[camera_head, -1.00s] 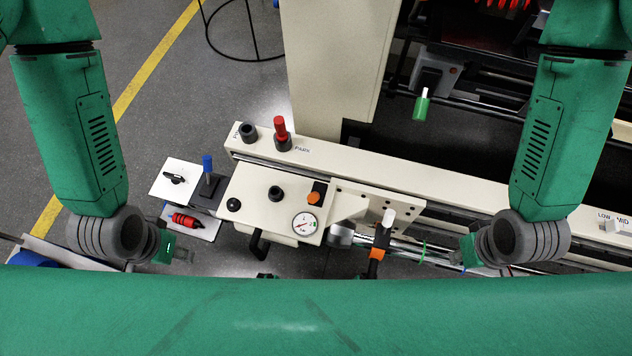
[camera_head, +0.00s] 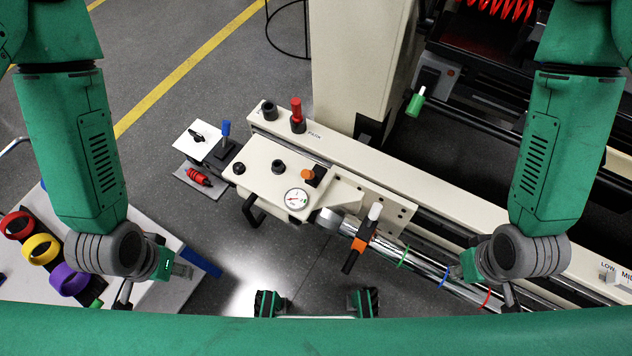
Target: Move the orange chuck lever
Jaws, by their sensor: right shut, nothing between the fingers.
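The lever with an orange collar (camera_head: 359,245) and black handle sits on the machine's chrome bar, below a white-tipped post. A smaller orange knob (camera_head: 307,174) is on the cream housing, near the dial gauge; I cannot tell for certain which is the chuck lever. My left gripper (camera_head: 184,270) is over the white table at lower left, well away from both; its fingers are too small to judge. My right gripper (camera_head: 456,272) is shut and empty, close to the chrome bar, right of the orange collar. I cannot tell whether it touches the bar.
A white table (camera_head: 25,287) at lower left holds red, yellow and purple rings. The long cream machine bed (camera_head: 420,195) runs toward the lower right. A cream column (camera_head: 355,65) rises behind it. Open floor (camera_head: 215,255) lies between table and machine.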

